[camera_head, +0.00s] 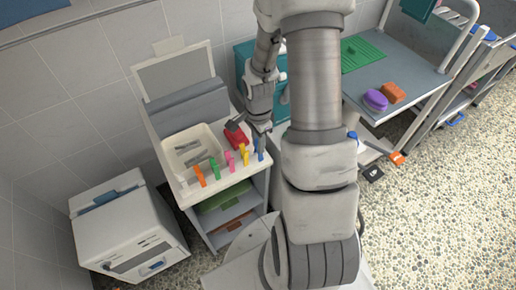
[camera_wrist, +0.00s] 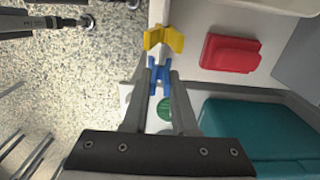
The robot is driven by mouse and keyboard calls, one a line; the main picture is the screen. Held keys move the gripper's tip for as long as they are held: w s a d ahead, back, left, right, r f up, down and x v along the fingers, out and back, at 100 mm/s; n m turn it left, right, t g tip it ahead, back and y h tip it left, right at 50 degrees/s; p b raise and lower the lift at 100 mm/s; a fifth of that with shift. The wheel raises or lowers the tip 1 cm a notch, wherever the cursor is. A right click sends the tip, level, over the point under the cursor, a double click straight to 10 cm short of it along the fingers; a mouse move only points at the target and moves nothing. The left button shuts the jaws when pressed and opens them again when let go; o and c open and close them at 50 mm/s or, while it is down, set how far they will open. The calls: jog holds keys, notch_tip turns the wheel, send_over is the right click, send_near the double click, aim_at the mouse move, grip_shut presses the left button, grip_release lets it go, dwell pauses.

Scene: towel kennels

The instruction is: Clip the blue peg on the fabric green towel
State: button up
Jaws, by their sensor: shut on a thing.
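The blue peg (camera_head: 261,154) stands at the right end of a row of pegs on the front edge of a white counter. It also shows between my fingertips in the wrist view (camera_wrist: 158,72). My gripper (camera_head: 260,134) is shut on the blue peg, beside the yellow peg (camera_wrist: 163,40). Several green cloth-like things show: a dark green cloth (camera_head: 418,8) hanging at the top right, a green piece (camera_head: 362,52) flat on the grey table, and a green piece (camera_head: 224,198) on the shelf under the counter. I cannot tell which is the fabric green towel.
Orange (camera_head: 200,176), green (camera_head: 214,169) and pink (camera_head: 229,161) pegs stand along the counter edge. Purple (camera_head: 376,100) and orange (camera_head: 393,92) things sit on the right table. A white cabinet (camera_head: 125,230) stands left.

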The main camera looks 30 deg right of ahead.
grip_shut()
notch_tip(320, 180, up, 8)
jog(key=p, duration=0.5)
jog(key=shift+f, duration=0.25)
dwell(0.3)
